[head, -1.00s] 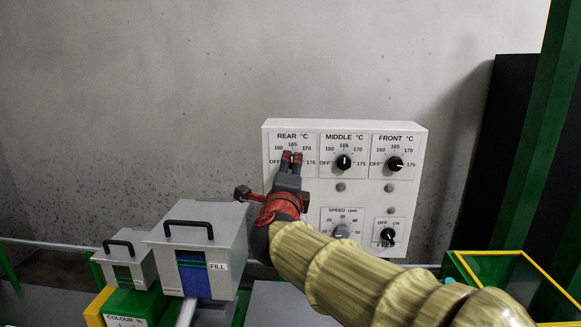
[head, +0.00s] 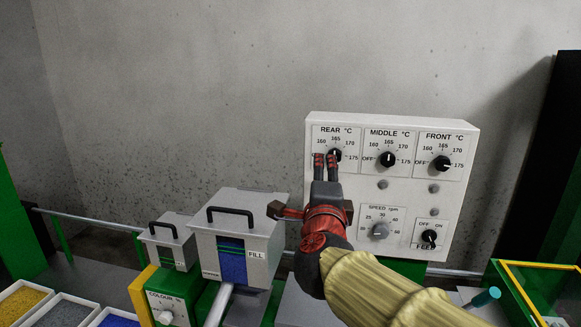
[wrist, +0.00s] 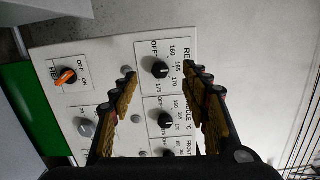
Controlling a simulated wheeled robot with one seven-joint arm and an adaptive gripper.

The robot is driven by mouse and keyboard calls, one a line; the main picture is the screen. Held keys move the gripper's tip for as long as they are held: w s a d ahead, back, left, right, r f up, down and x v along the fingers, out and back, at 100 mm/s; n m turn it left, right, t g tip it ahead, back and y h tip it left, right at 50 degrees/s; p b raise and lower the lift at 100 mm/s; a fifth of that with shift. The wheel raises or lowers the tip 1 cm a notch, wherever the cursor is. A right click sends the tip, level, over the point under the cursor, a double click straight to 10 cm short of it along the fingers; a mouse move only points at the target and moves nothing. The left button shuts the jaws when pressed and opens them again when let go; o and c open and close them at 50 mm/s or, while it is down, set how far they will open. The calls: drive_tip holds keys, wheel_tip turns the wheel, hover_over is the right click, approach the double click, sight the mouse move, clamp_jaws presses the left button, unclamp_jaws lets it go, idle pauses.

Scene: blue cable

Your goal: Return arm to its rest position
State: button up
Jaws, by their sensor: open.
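My gripper (head: 325,163) is open and empty in front of the white control panel (head: 400,192). In the head view its fingertips show just below the black REAR knob (head: 335,154), whose pointer is near 165. In the wrist view the REAR knob (wrist: 160,69) shows between the two spread fingers, with a gap in depth. The MIDDLE knob (head: 388,159) points about straight up, and the FRONT knob (head: 442,163) points to the right, near 175. My arm hides the lower left of the panel.
The grey FILL hopper (head: 236,222) and a smaller grey box (head: 169,240) stand left of my gripper. Trays of pellets (head: 22,302) lie at lower left. A yellow-edged green frame (head: 515,290) is at lower right. The wall side above is free.

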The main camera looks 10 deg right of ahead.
drive_tip(key=s+a+f+n+g+y, duration=0.2)
drive_tip(key=s+f+n+g+y, duration=0.15)
drive_tip(key=s+f+n, duration=0.35)
drive_tip(key=s+a+f+n+g+y, duration=0.2)
drive_tip(key=s+f+n+y, duration=0.3)
drive_tip(key=n, duration=0.4)
drive_tip(key=s+d+f+n+g+h, duration=0.2)
drive_tip(key=s+d+f+g, duration=0.1)
drive_tip(key=s+f, duration=0.4)
drive_tip(key=s+d+f+n+g+h, duration=0.2)
drive_tip(key=s+d+f+n+g, duration=0.1)
drive_tip(key=s+d+f, duration=0.3)
drive_tip(key=s+f, duration=0.2)
drive_tip(key=s, duration=0.2)
drive_tip(key=shift+s+d+h, duration=0.2)
drive_tip(key=shift+s+h, duration=0.05)
drive_tip(key=shift+h, duration=0.1)
drive_tip(key=shift+g, duration=0.25)
